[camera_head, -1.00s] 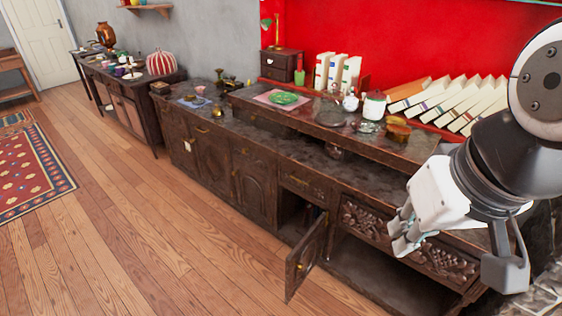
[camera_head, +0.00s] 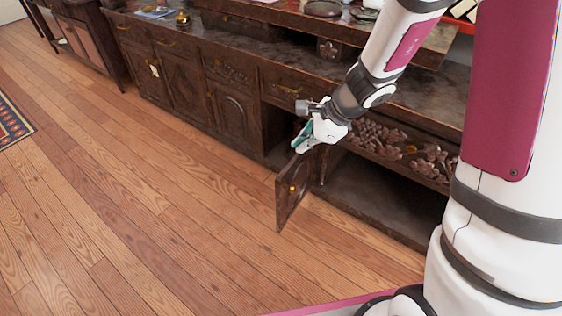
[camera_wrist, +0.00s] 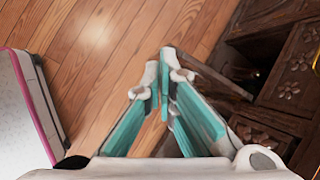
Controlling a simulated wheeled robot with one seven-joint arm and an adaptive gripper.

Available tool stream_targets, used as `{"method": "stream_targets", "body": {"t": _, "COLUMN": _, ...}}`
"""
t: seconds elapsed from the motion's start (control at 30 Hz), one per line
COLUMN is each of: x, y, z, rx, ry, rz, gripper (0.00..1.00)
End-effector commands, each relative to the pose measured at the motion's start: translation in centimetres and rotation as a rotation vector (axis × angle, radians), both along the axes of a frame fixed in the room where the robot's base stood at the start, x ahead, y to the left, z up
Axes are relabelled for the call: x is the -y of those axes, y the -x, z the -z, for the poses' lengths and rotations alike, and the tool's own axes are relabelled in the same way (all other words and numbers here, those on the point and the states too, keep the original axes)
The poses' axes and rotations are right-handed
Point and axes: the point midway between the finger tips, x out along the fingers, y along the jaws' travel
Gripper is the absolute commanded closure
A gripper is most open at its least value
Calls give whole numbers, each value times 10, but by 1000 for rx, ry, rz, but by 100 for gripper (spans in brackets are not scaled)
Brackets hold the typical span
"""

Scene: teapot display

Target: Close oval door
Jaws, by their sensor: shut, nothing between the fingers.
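The oval door (camera_head: 291,189) is a dark wooden cabinet door with a small brass knob. It stands open, swung out from the front of the long sideboard (camera_head: 240,92) over the floor. My gripper (camera_head: 301,148) is at the door's upper edge in the head view, and I cannot tell whether it touches. In the wrist view the fingers of my gripper (camera_wrist: 164,72) are together and empty, with the edge of the door (camera_wrist: 212,75) close to the right of the fingertips. The gripper hides part of the cabinet opening.
An open lower compartment (camera_head: 375,195) lies right of the door, below a carved drawer (camera_head: 395,145). Other doors (camera_head: 235,112) to the left are shut. The wooden floor (camera_head: 150,220) in front is clear. A patterned rug (camera_head: 12,120) lies at far left.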

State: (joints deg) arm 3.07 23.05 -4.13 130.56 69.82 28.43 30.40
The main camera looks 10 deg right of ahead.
Motion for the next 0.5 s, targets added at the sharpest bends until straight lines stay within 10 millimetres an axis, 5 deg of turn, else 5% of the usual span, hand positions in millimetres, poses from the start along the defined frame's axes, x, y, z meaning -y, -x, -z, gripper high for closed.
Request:
{"method": "stream_targets", "body": {"t": 0.03, "x": 7, "y": -7, "z": 45, "rx": -51, "ry": -11, "rz": 87, "gripper": 100}}
{"method": "stream_targets", "body": {"t": 0.2, "x": 27, "y": -16, "z": 131, "rx": -168, "ry": -26, "rz": 339, "gripper": 100}}
{"method": "stream_targets", "body": {"t": 0.3, "x": 34, "y": -15, "z": 161, "rx": -211, "ry": -27, "rz": 430, "gripper": 100}}
{"method": "stream_targets", "body": {"t": 0.5, "x": 39, "y": -16, "z": 182, "rx": -236, "ry": -26, "rz": 491, "gripper": 100}}
